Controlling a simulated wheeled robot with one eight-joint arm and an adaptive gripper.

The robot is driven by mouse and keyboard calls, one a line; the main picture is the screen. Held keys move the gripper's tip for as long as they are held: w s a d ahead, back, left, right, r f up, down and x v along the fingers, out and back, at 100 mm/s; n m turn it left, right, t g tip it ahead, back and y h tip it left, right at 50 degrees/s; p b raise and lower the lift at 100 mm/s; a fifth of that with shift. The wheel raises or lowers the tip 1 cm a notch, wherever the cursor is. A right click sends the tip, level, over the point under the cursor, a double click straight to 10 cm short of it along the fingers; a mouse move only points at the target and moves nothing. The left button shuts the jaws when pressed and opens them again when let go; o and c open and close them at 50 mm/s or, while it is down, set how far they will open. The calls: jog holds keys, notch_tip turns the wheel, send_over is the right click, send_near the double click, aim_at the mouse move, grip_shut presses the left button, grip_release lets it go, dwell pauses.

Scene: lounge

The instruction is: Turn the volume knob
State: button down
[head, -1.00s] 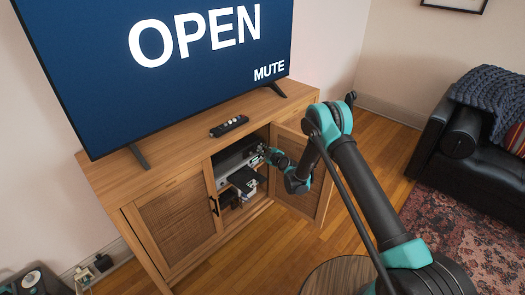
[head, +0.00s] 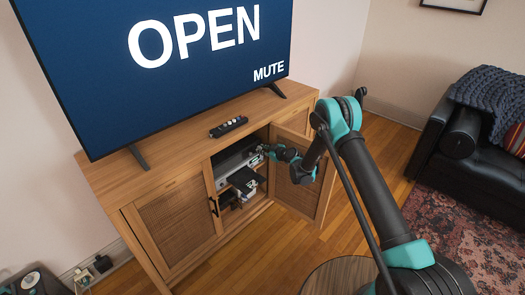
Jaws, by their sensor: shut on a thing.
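A grey audio unit (head: 232,161) sits on the upper shelf inside the open middle bay of the wooden TV cabinet (head: 170,178). My gripper (head: 264,149) is at the right end of the unit's front, shut on the volume knob. The knob itself is hidden by the fingers and too small to make out. My arm reaches in from the right, past the open cabinet door (head: 318,205).
A dark tray-like part (head: 246,180) sticks out below the gripper. The open door stands close to my wrist. A remote (head: 228,126) lies on the cabinet top below the TV (head: 170,60), which reads "OPEN" and "MUTE". A round table (head: 340,277) stands in front.

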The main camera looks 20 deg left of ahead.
dwell(0.4)
jog(key=c, duration=1.3)
grip_release()
jog(key=shift+d, duration=0.15)
jog(key=shift+v, duration=3.95)
